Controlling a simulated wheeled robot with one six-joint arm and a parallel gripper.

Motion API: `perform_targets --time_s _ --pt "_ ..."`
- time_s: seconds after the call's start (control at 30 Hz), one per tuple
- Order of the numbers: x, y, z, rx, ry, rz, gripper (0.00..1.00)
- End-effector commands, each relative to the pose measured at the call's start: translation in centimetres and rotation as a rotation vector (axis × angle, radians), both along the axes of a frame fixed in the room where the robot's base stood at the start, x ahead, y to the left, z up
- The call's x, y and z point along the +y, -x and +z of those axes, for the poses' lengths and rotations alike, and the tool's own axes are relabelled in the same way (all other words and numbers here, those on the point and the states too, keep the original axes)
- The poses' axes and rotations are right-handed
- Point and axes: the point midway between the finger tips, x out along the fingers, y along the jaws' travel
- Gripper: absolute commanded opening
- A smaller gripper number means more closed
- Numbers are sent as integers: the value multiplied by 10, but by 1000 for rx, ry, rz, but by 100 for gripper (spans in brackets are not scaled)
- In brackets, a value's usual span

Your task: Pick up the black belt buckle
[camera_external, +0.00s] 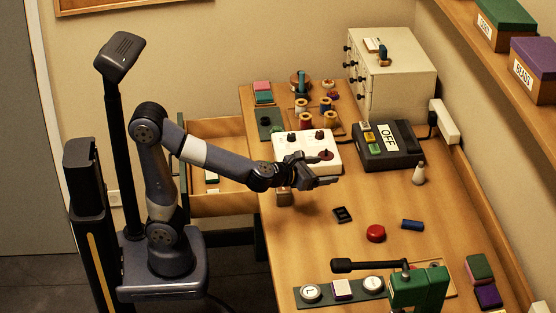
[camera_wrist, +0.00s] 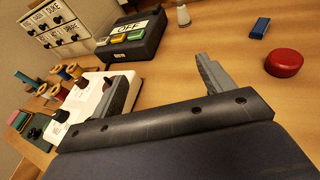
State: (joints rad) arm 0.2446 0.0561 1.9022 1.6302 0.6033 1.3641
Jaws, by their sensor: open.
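The black belt buckle (camera_external: 342,214) lies flat on the wooden table, left of the red round object. It is a small dark rectangular frame with openings. It does not show in the wrist view, where my gripper's body covers the lower part. My gripper (camera_external: 330,173) is above the table, up and left of the buckle in the external view, and apart from it. In the wrist view my gripper (camera_wrist: 165,85) has its two fingers spread wide, with nothing held between them.
A red round object (camera_external: 376,233) and a blue block (camera_external: 413,225) lie right of the buckle. A white box with dark knobs (camera_external: 326,157) and a dark box marked OFF (camera_external: 403,155) stand behind. A green machine (camera_external: 420,288) stands in front. Bare table surrounds the buckle.

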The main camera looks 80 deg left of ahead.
Motion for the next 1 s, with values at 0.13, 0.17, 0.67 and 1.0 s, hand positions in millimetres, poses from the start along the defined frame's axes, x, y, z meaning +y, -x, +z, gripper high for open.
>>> perform_targets --time_s 0.13,0.17,0.67,1.0 --pt "-46 22 -37 39 45 -85 76" --pt "-53 26 -42 47 53 -97 76" --pt "-78 21 -86 88 92 -156 76" --pt "-73 -7 -96 88 93 -158 76"
